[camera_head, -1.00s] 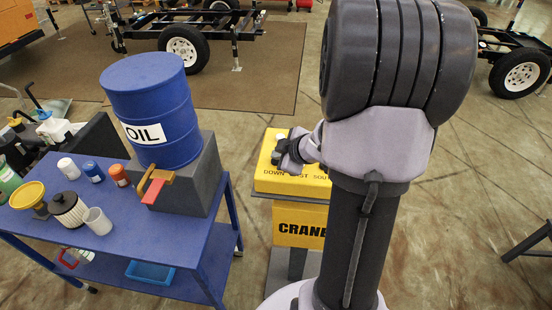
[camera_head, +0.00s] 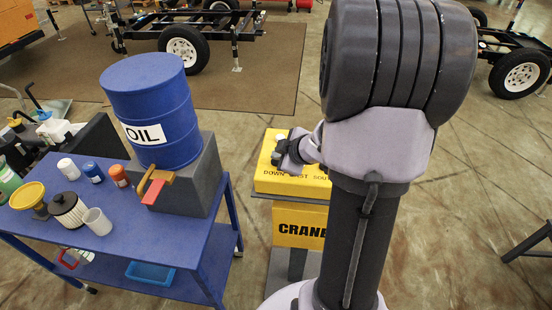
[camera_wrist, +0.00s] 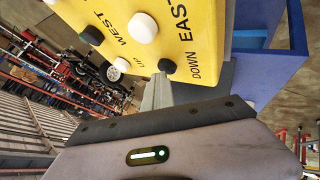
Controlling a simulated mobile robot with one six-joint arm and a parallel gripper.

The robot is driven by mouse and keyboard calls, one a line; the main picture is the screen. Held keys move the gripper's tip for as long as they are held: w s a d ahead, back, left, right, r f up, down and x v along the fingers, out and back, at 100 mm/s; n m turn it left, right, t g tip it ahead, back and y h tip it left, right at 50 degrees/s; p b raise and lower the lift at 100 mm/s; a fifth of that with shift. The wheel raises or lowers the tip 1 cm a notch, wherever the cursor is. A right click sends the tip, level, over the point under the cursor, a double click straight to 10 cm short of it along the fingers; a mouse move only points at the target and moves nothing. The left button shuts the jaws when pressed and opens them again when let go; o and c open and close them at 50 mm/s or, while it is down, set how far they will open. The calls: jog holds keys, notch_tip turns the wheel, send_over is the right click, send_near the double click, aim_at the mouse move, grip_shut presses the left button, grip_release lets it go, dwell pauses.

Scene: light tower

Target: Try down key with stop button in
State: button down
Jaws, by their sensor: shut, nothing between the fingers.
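A second black key (camera_wrist: 92,35) and a white key (camera_wrist: 143,27) also show. My gripper (camera_wrist: 160,78) is shut and empty, its tip right at the down key. I cannot tell whether it presses it. In the head view my gripper (camera_head: 277,158) is over the box's left part. I cannot make out the stop button.
A blue cart (camera_head: 125,245) with an oil drum (camera_head: 150,95), a funnel, a filter and small bottles stands close to the left of the pedestal. Trailer frames stand behind. The floor right of my arm is mostly clear.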

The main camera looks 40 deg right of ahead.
dwell(0.4)
jog(key=shift+r+p, duration=1.05)
jog(key=shift+p, duration=0.05)
notch_tip(320, 180, up, 5)
jog(key=p, duration=0.5)
